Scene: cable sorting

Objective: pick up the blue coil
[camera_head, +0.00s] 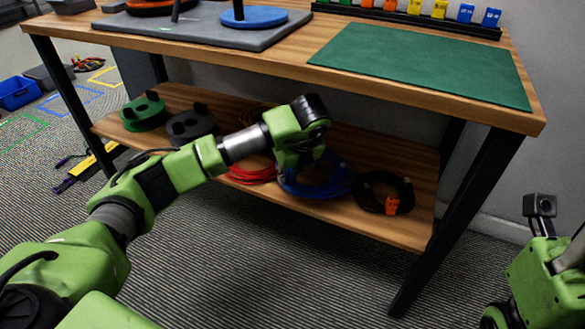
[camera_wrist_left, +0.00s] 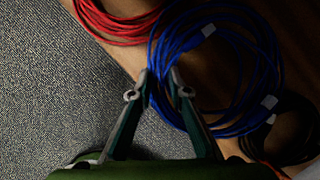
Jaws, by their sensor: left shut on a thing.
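The blue coil (camera_head: 338,184) lies on the lower wooden shelf of the table, between a red coil and a black coil. In the left wrist view the blue coil (camera_wrist_left: 268,62) fills the upper right, with pale tags on its strands. My left gripper (camera_wrist_left: 159,85) is at the near left side of the coil, its two fingers shut on some of the blue strands. In the head view my left wrist (camera_head: 300,140) hides part of the coil and the fingertips. Part of my right arm shows at the right edge, but its gripper is out of view.
The red coil (camera_head: 252,174) lies left of the blue one, the black coil (camera_head: 370,190) with an orange tag to the right. The tabletop (camera_head: 270,62) overhangs the shelf (camera_head: 400,235). A table leg (camera_head: 455,215) stands at the right. Green and black spools sit on the shelf's left.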

